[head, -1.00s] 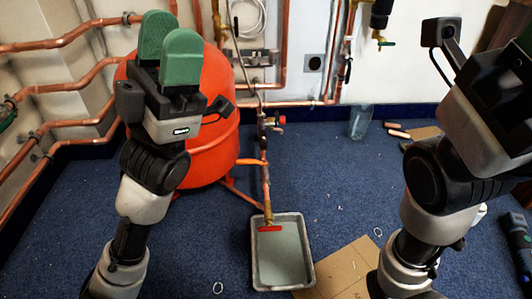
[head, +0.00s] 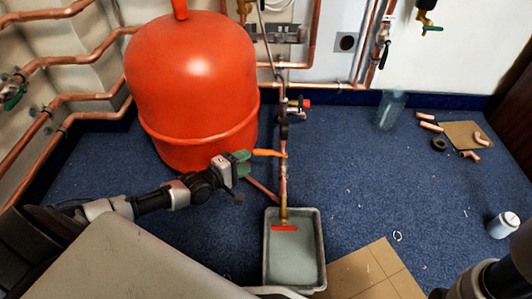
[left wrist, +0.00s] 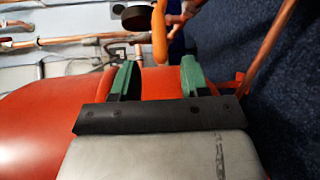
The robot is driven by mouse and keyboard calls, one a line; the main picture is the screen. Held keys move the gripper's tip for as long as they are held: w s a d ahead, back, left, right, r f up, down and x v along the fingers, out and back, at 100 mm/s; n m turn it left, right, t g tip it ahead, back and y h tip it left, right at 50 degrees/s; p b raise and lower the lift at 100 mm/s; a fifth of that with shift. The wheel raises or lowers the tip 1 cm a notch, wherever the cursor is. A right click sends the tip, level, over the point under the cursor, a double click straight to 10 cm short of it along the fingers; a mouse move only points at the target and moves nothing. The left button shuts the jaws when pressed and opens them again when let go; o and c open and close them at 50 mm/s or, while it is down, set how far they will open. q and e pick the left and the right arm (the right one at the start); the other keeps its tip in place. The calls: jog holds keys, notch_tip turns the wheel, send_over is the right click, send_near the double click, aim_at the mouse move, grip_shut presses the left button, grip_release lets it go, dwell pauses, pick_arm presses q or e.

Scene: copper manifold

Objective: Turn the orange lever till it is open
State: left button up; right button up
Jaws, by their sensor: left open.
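The orange lever (head: 268,152) sticks out to the left from the vertical copper pipe (head: 283,185), in front of the red tank. My left gripper (head: 244,163) is just left of the lever's free end, its green fingers pointing towards the pipe. In the left wrist view, the orange lever (left wrist: 159,35) stands beyond the gap between the two green fingertips (left wrist: 158,72). The fingers are spread apart with nothing seen between them. My right gripper is out of view.
The big red tank (head: 195,75) stands close behind my left gripper. A grey tray (head: 266,250) sits under the pipe's lower end, which has a red handle (head: 285,228).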

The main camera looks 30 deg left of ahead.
aim_at(259, 153)
pick_arm(q)
jog(key=b+x, duration=0.3)
jog(key=x, duration=0.3)
jog(key=shift+w+d+f, duration=0.1)
jog(key=shift+f, duration=0.15)
jog(key=shift+w+d+b, duration=0.2)
jog(key=shift+w+b, duration=0.2)
jog(key=shift+w, duration=0.2)
jog(key=shift+r, duration=0.1)
grip_shut()
